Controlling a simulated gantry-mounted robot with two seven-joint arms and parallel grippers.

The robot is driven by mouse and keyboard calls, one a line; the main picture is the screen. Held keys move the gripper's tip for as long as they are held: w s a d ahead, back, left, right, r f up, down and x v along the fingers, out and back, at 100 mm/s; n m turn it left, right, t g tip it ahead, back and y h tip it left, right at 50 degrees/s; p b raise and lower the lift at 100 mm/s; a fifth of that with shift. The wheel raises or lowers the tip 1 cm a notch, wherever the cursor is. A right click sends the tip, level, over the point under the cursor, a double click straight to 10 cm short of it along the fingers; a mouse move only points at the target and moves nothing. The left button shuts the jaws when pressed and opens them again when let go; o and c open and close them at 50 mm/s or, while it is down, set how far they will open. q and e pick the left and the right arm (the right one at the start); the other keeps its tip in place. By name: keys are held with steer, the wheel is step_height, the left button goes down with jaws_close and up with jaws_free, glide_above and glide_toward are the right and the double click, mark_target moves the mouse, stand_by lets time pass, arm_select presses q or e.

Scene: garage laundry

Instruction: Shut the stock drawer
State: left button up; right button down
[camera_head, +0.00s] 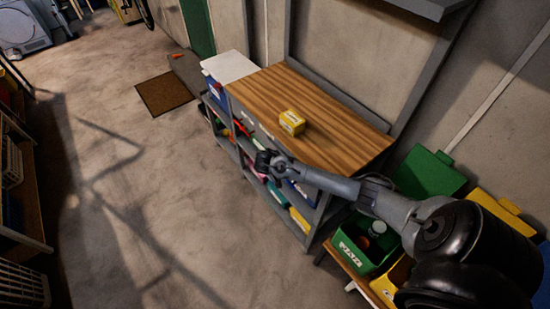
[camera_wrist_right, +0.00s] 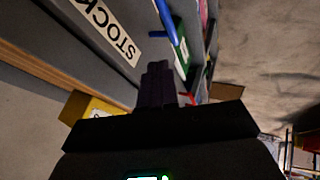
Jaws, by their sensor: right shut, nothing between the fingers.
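The stock drawer (camera_wrist_right: 98,32) shows its grey front with a white "STOCK" label in the right wrist view. It belongs to a grey shelf unit with a wooden top (camera_head: 330,130). I cannot tell how far the drawer stands out. My right gripper (camera_head: 264,160) is in front of the unit, below the top's front edge, and it partly hides the front there. In the right wrist view its dark fingers (camera_wrist_right: 157,82) are together and empty, close beside the drawer front. I cannot tell whether they touch it. My left gripper is out of view.
A yellow box (camera_head: 292,122) stands on the wooden top. Coloured goods fill the shelves below. Green (camera_head: 362,246) and yellow bins stand at the right, under my right arm. The concrete floor (camera_head: 160,210) in front of the unit is clear.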

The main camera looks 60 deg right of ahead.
steer(key=a+r+b, duration=0.3)
steer(key=a+b, duration=0.1)
steer(key=a, duration=0.2)
steer(key=d+f, duration=0.2)
steer(key=d+f+b, duration=0.1)
steer(key=d+f, duration=0.4)
steer(key=d, duration=0.1)
steer(key=shift+w+d+f, duration=0.2)
steer(key=shift+w+f, duration=0.05)
steer(key=shift+f, duration=0.05)
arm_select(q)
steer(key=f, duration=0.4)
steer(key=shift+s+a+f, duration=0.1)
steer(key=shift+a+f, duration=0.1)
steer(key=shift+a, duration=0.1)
arm_select(e)
steer(key=shift+s+d, duration=0.2)
steer(key=shift+d, duration=0.35)
